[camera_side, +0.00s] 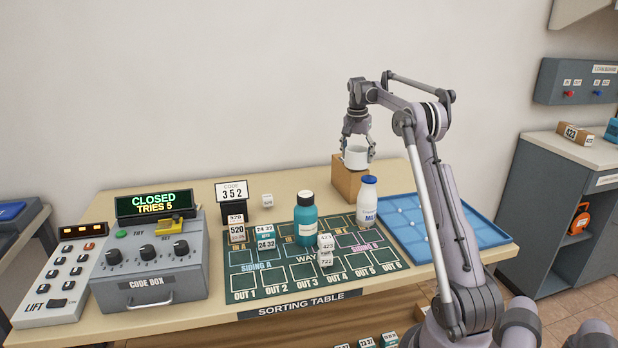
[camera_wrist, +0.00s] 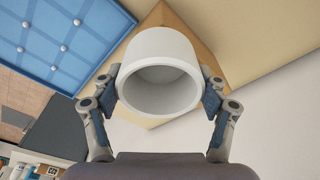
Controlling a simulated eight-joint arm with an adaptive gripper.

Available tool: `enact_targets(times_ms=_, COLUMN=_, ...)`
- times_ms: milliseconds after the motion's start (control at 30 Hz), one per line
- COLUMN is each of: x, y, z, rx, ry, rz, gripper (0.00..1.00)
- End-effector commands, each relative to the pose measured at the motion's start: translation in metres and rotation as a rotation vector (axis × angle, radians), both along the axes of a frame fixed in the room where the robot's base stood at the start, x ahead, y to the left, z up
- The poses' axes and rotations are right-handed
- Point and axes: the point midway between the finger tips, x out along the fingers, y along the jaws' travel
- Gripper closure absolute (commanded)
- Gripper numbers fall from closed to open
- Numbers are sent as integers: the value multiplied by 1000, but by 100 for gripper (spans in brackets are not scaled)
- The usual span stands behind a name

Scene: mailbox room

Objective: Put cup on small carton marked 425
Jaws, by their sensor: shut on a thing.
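The white cup (camera_side: 356,156) is between the fingers of my gripper (camera_side: 357,150), which is shut on it. The cup is at the top of a brown carton (camera_side: 347,184) at the back of the sorting table; I cannot tell whether it touches the carton. In the wrist view, my gripper (camera_wrist: 163,102) has a finger on each side of the cup (camera_wrist: 160,48), with its open mouth facing the camera. The carton (camera_wrist: 163,17) shows behind it. No number is readable on this carton. Another small carton (camera_side: 574,134), marked with what looks like 423, lies on the right cabinet.
A white-and-blue bottle (camera_side: 367,203) stands close in front of the brown carton. A teal bottle (camera_side: 305,220) and several small cubes (camera_side: 326,248) are on the green board. A blue tray (camera_side: 480,232) lies to the right. The code box (camera_side: 150,262) is at left.

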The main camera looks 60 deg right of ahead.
Motion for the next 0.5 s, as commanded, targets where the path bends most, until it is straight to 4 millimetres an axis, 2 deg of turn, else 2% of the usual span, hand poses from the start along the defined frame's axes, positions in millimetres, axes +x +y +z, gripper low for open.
enact_targets(times_ms=133, x=0, y=0, z=-10, rx=0, ry=0, rz=0, gripper=48)
enact_targets(times_ms=500, x=0, y=0, z=-13, rx=0, ry=0, rz=0, gripper=48)
